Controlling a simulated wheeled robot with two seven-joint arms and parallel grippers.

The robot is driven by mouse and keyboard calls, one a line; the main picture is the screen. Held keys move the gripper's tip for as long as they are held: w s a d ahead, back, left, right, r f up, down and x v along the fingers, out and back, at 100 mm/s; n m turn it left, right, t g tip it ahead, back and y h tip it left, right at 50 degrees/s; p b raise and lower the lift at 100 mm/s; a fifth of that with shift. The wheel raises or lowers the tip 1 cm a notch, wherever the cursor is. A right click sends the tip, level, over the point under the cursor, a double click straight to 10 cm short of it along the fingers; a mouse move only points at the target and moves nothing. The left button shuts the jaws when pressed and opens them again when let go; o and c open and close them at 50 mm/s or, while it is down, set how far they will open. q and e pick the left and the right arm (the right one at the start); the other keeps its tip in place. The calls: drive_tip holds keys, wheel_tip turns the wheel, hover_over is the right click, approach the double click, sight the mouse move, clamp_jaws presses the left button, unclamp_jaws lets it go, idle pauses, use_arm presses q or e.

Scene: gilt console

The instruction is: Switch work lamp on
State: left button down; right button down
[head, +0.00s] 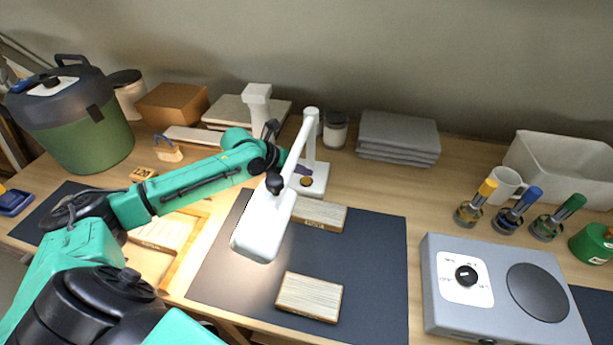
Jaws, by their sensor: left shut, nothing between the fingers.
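The white work lamp (264,226) stands at the centre of the table in the head view. Its base (318,186) carries a small round brown-orange button (306,181). Its post rises from the base, and its arm slopes down to the left to a black joint and the white head. The head's lower edge and the mat near it look bright, so the lamp appears lit. My left gripper (303,169) reaches in behind the lamp's arm. Its dark fingertips are shut and empty, just above or beside the button; contact cannot be told. My right gripper is not in view.
A dark mat (375,265) lies under the lamp head, with wooden-edged blocks (309,297) on it. A grey hotplate (450,306) is at the right, with several coloured-handled tools behind it. Folded grey cloths (398,138), a jar (335,130) and a green bin (85,140) stand along the back.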

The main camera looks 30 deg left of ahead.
sight(303, 181)
use_arm(q)
drive_tip(key=shift+r, duration=0.25)
wheel_tip(303, 181, up, 6)
drive_tip(key=p, duration=0.5)
drive_tip(key=shift+f, duration=0.1)
